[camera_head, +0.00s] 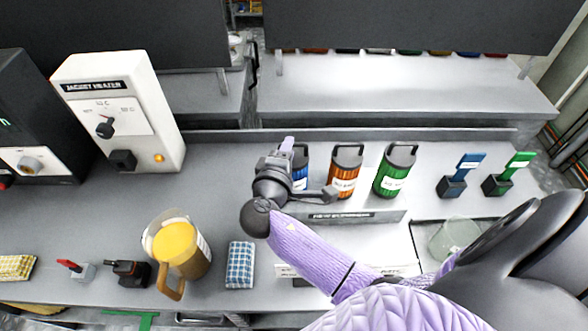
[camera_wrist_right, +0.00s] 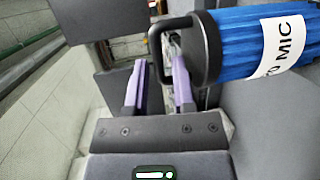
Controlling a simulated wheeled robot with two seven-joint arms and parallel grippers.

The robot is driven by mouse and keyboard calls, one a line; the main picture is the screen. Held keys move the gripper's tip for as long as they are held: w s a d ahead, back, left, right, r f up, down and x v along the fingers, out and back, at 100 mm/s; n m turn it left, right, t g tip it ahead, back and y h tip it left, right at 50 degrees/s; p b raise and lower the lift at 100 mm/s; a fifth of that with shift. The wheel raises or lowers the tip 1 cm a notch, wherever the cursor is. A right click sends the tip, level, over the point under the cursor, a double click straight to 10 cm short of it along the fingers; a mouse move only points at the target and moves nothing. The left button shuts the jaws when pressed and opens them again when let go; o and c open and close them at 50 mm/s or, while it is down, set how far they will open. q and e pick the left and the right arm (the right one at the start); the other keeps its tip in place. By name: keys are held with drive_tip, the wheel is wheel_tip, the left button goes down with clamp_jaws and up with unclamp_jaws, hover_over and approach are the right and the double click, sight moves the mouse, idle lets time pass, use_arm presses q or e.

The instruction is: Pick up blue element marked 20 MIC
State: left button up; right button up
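The blue element (camera_head: 300,169) stands upright on the bench, left of the orange one, partly hidden behind my right gripper (camera_head: 286,148). In the wrist view the blue element (camera_wrist_right: 248,45) shows a white label reading "20 MIC", partly cut off, and a black cap with a loop handle (camera_wrist_right: 154,48). My right gripper (camera_wrist_right: 158,78) has its two purple fingers apart at the handle. The handle's outer bar appears to lie between the fingertips, with one finger near the loop's opening. Contact cannot be made out. My left gripper is not in view.
Orange (camera_head: 344,171) and green (camera_head: 395,171) elements stand to the right. Blue (camera_head: 463,175) and green (camera_head: 509,174) tagged blocks stand further right. A yellow-filled jug (camera_head: 180,250), checked cloth (camera_head: 240,265) and jacket heater box (camera_head: 120,110) are on the left.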

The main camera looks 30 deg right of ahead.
drive_tip(key=x, duration=0.4)
drive_tip(key=shift+w, duration=0.1)
clamp_jaws()
idle(0.5)
idle(0.7)
